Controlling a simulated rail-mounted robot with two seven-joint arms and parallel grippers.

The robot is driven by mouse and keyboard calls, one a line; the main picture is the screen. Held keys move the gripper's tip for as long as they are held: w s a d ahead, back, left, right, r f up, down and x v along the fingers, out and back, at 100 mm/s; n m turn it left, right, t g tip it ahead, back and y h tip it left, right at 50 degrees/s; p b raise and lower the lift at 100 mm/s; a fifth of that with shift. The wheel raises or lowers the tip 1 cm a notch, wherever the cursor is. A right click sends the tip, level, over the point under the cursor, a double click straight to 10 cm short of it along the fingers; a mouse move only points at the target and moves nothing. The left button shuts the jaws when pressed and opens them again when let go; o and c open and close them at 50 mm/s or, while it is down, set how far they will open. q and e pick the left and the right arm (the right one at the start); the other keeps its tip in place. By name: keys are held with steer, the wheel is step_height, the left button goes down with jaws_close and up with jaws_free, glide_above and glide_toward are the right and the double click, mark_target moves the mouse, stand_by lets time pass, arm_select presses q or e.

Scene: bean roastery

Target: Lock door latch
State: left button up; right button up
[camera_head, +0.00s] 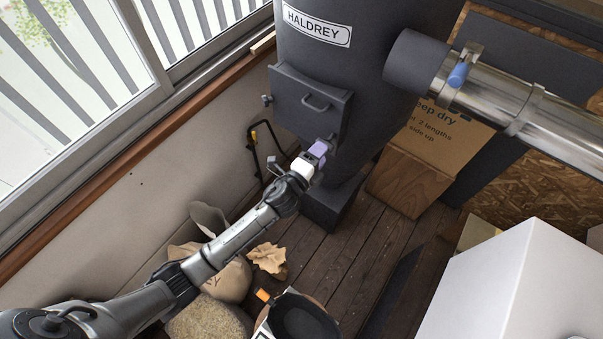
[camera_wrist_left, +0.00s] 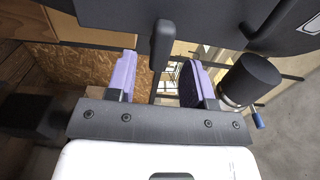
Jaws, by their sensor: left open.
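The dark grey door (camera_head: 295,112) with a curved handle (camera_head: 315,102) is on the front of the hopper labelled HALDREY. I cannot tell whether it sits fully flush. My left gripper (camera_head: 319,150) is at the door's lower right edge, its purple fingers apart. In the left wrist view, a dark bar (camera_wrist_left: 162,42), which looks like the latch lever, sticks out from a dark panel (camera_wrist_left: 110,12). It lies between the open fingers (camera_wrist_left: 160,68) with gaps on both sides. In the head view the gripper largely hides the latch. My right gripper is out of view.
A metal duct (camera_head: 500,95) with a blue clamp lever (camera_head: 459,75) runs to the right of the hopper (camera_head: 355,60). A cardboard box (camera_head: 440,140) stands behind. Sacks (camera_head: 230,280) and a dark bin (camera_head: 300,318) are below my left arm. A white box (camera_head: 525,285) fills the lower right.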

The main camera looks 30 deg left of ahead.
arm_select(q)
steer(key=s+a+b, duration=0.1)
steer(key=s, duration=0.9)
steer(key=shift+a, duration=0.15)
steer(key=shift+w, duration=0.1)
steer(key=s+a+f+n+g+y, duration=0.3)
steer(key=s+a+n+g+y, duration=0.3)
steer(key=n, duration=0.8)
steer(key=s+d+r+n+g+h+p, duration=0.1)
steer(key=s+g+p, duration=0.3)
steer(key=s, duration=0.6)
steer(key=s+d+r+n+g+h+p, duration=0.2)
steer(key=s+d+g+h+p, duration=0.1)
steer(key=s, duration=0.8)
steer(key=shift+s+d+n+g+p, duration=0.25)
steer(key=shift+g+p, duration=0.35)
steer(key=shift+p, duration=0.5)
steer(key=shift+w+a, duration=0.1)
